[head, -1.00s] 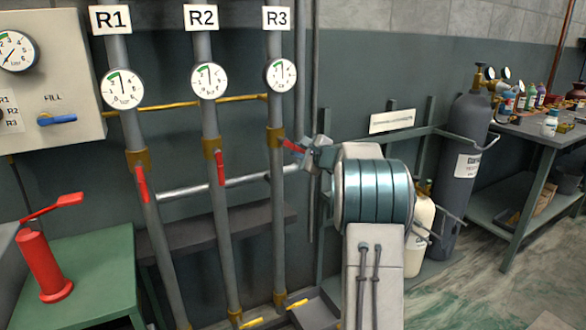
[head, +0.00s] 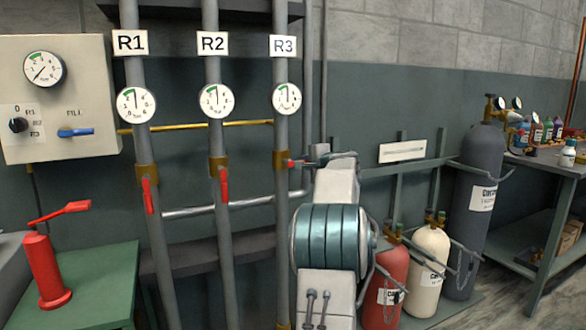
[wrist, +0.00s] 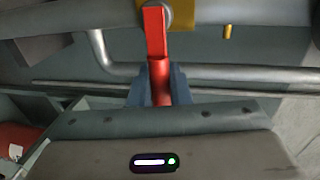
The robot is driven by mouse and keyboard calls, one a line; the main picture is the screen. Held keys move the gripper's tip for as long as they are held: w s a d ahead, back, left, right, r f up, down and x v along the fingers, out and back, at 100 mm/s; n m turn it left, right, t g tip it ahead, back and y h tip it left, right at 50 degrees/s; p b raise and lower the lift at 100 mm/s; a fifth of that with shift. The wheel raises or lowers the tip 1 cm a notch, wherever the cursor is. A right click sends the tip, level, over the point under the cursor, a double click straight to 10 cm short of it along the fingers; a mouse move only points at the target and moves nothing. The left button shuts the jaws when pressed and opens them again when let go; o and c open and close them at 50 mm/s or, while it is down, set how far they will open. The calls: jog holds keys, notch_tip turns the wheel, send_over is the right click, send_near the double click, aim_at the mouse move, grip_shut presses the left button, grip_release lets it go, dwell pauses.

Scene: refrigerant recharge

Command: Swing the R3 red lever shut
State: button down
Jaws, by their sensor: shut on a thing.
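The R3 red lever (head: 292,163) sticks out to the right from the brass valve (head: 280,160) on the R3 pipe, nearly level in the head view. In the wrist view the lever (wrist: 157,32) runs from the valve's round pivot down between my fingers. My gripper (wrist: 160,76) is shut on the lever's outer part, one finger on each side. In the head view my gripper (head: 312,163) is small and partly hidden by my arm. The R3 label (head: 283,46) and gauge (head: 287,99) are above the valve.
The R1 lever (head: 147,195) and R2 lever (head: 223,184) hang down along their pipes. A horizontal grey pipe (head: 185,212) runs across behind. Red, cream and dark cylinders (head: 478,200) stand right of my arm. A red hand pump (head: 45,270) stands on the green bench at left.

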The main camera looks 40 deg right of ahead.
dwell(0.4)
jog(key=c, duration=1.4)
grip_release()
jog(key=v, duration=1.4)
jog(key=shift+w+r, duration=0.1)
jog(key=shift+w, duration=0.05)
